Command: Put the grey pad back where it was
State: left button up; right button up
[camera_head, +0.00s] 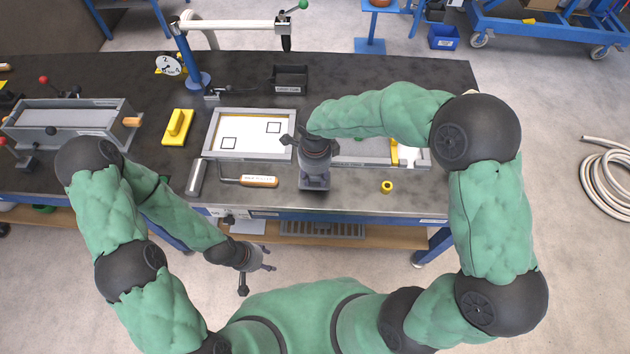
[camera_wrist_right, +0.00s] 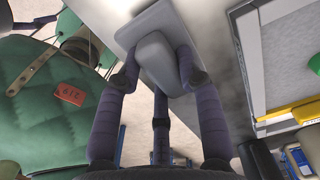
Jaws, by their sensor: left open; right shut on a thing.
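The grey pad (camera_wrist_right: 135,30) is a flat plate with a raised block on top. My right gripper (camera_wrist_right: 160,75) is shut on that block, with fingers on both sides of it. In the head view my right gripper (camera_head: 314,165) points down over the table's front part, and the grey pad (camera_head: 315,184) shows below it. Whether the pad touches the table is unclear. My left gripper (camera_head: 262,257) is open and empty, in front of the table and away from the pad.
A framed white sheet (camera_head: 250,150) with two black square outlines lies left of my right gripper. A second tray (camera_head: 365,158) is partly hidden by my right arm. A yellow pad (camera_head: 177,127), a wooden-handled tool (camera_head: 259,181) and a yellow ring (camera_head: 387,186) lie on the table (camera_head: 345,197).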

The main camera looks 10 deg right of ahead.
aim_at(315, 181)
jog(key=shift+w+f+b, duration=0.1)
jog(key=shift+f+b, duration=0.25)
jog(key=shift+f, duration=1.25)
jog(key=shift+f, duration=0.15)
jog(key=o, duration=1)
jog(key=shift+r, duration=0.2)
notch_tip(315, 181, up, 12)
jog(key=p, duration=0.3)
jog(key=shift+f, duration=0.1)
